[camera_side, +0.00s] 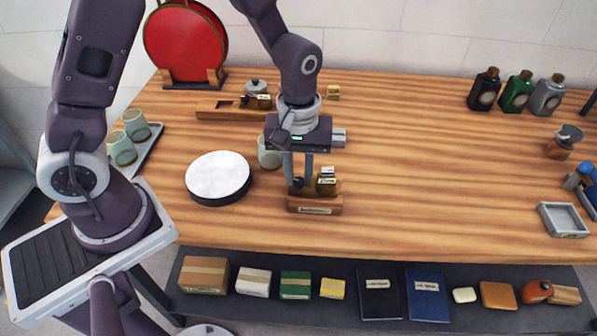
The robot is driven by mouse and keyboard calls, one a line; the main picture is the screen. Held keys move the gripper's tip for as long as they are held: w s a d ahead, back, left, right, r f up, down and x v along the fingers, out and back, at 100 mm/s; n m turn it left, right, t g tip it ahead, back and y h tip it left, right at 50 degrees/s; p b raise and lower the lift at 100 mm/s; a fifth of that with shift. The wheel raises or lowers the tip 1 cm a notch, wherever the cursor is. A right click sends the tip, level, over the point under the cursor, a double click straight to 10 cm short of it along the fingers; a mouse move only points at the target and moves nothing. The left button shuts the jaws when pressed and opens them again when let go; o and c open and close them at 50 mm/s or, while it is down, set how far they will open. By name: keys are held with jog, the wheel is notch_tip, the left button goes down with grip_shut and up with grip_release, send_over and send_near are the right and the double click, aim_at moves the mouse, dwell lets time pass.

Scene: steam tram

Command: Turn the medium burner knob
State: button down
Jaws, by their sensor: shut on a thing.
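No stove or burner knob labelled medium can be made out in the side view. My gripper (299,183) points down over a small wooden holder (315,208) with a pale label on its front, near the front of the table. Its fingers are close together, shut on a small dark piece at the holder's left end. The fingers hide most of this piece, and I cannot tell if it is a knob. Small labelled cards or blocks (327,180) stand in the holder just right of the fingers.
A round white-topped disc (218,175) lies left of the gripper, with a pale green cup (269,155) close behind. A longer wooden stand (228,109) is behind. Bottles (518,92) stand at the back right. The table's right-centre is clear. A lower shelf holds boxes and books.

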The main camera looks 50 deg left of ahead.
aim_at(299, 180)
jog(key=m, duration=1.3)
jog(key=shift+d, duration=0.1)
jog(key=shift+m, duration=0.3)
dwell(0.3)
jog(key=c, duration=1.5)
grip_release()
notch_tip(299, 180, up, 7)
jog(key=shift+r, duration=0.1)
jog(key=s+a+r+n+t, duration=0.1)
jog(key=s+r+t, duration=0.1)
jog(key=s+r, duration=0.2)
jog(key=s+a+r+n+t, duration=0.1)
jog(key=s+a+r+n, duration=0.1)
jog(key=s+r, duration=0.3)
jog(key=s+a+r+n+t, duration=0.1)
jog(key=s+a+r+t, duration=0.1)
jog(key=s+r, duration=0.2)
jog(key=shift+s+r+n+t, duration=0.15)
jog(key=shift+s+n+t, duration=0.2)
jog(key=shift+s, duration=1.5)
